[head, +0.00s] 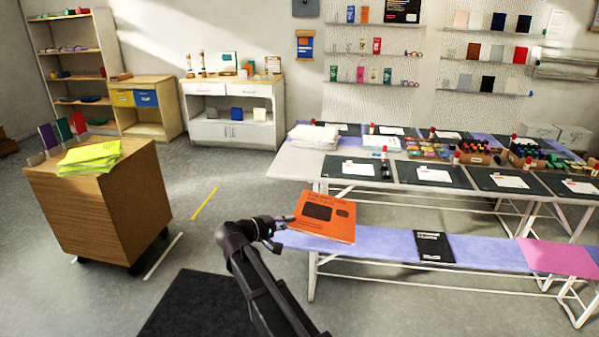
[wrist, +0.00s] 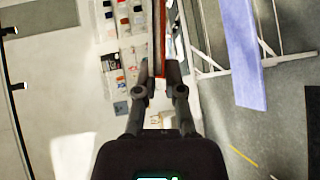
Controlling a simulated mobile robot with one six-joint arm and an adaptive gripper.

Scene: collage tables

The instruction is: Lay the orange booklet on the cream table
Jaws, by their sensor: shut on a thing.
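The orange booklet (head: 325,218) has a dark panel on its cover and is held in the air, in front of the lavender bench in the head view. My gripper (head: 284,222) is shut on its left edge. In the wrist view the booklet (wrist: 159,38) shows edge-on as a thin red-orange strip between the fingers of my gripper (wrist: 157,82). A long pale table (head: 305,165), cream or light grey, stands behind the bench, beyond the booklet. The booklet hides part of its front edge and legs.
The long table bears black mats with papers, a white stack (head: 313,136) and craft supplies. The lavender bench (head: 385,243) holds a black booklet (head: 434,247) and a pink sheet (head: 556,258). A wooden cabinet (head: 105,205) with yellow-green sheets stands left. Floor between is open.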

